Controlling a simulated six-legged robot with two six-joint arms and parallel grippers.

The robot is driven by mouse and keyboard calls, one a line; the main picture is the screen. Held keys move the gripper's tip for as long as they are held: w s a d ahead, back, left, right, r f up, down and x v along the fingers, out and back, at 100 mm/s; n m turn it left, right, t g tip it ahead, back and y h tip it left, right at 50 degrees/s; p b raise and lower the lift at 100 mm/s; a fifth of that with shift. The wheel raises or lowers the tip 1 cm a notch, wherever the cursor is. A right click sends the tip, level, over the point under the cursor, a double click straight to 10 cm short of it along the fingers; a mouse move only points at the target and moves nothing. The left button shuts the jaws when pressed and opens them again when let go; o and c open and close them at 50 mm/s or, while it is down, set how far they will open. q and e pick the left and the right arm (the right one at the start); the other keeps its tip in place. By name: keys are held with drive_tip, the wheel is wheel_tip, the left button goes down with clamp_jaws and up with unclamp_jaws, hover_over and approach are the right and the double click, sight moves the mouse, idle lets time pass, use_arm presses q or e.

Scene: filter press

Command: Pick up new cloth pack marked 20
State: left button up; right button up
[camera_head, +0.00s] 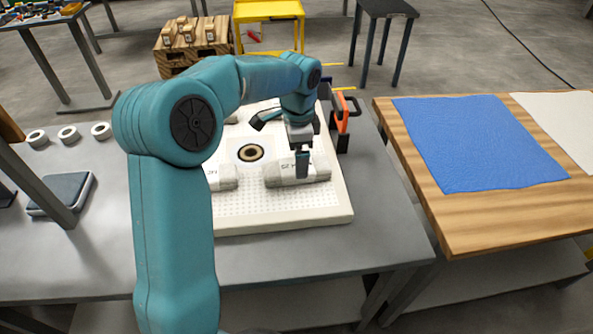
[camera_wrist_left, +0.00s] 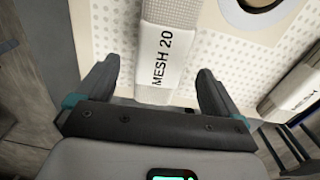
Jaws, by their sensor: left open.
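A pale rolled cloth pack (camera_head: 319,168) lies on the right part of a white perforated plate. In the left wrist view the pack (camera_wrist_left: 166,40) reads "MESH 20". My left gripper (camera_head: 302,172) is just over it in the head view. In the wrist view my left gripper (camera_wrist_left: 157,72) is open, with a finger on either side of the pack's near end. I cannot tell whether the fingers touch it. A second pale pack (camera_head: 222,177) lies to the left, partly behind my arm; its "MESH" label (camera_wrist_left: 303,92) shows at the wrist view's right edge. My right gripper is not in view.
The white plate (camera_head: 330,207) with a dark-ringed central hole (camera_head: 250,153) lies on a grey table (camera_head: 290,258). An orange-and-black tool (camera_head: 341,122) stands by its right edge. A wooden table with a blue cloth (camera_head: 480,142) is at right. White rings (camera_head: 69,134) sit at left.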

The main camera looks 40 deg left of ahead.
use_arm(q)
wheel_tip(320, 180, down, 5)
drive_tip(key=shift+a+r, duration=0.1)
drive_tip(key=shift+a, duration=0.05)
drive_tip(key=shift+s, duration=0.1)
drive_tip(key=c, duration=1.1)
drive_tip(key=shift+r, duration=0.15)
